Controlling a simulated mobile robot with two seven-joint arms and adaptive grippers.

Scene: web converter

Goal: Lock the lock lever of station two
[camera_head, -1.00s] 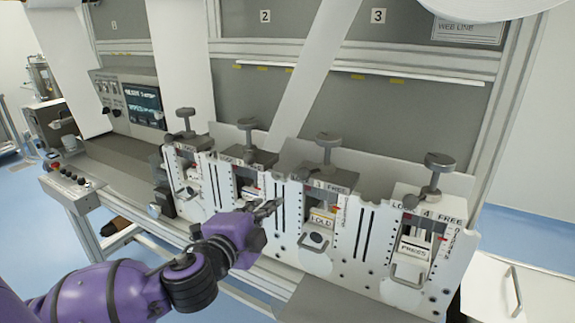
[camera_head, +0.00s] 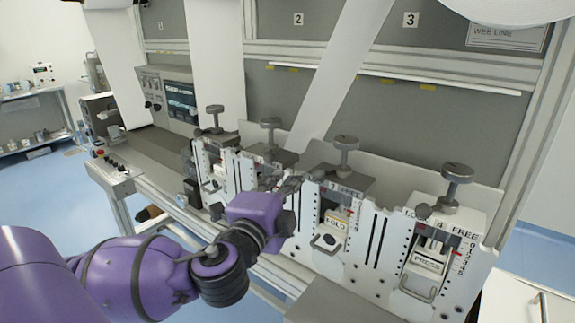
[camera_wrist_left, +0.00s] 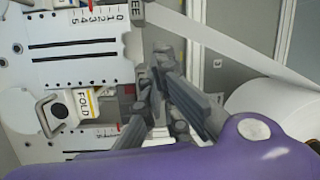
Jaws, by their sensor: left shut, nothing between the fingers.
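Station two (camera_head: 254,170) is the second unit from the left in the head view, with a grey T-shaped knob (camera_head: 270,124) on top. Its front is partly hidden by my left gripper, and I cannot tell which way its lock lever stands. My left gripper (camera_head: 298,182) is shut and empty. Its fingertips are in front of the gap between stations two and three, near the top edge of the front plates. My right gripper is not in view.
Station three (camera_head: 333,222), with a FOLD plate, is just right of the gripper; the FOLD plate (camera_wrist_left: 83,103) also shows in the wrist view. Station four (camera_head: 430,258), marked PRESS, is farther right. White web strips (camera_head: 355,60) run down behind. A control panel (camera_head: 180,100) stands left.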

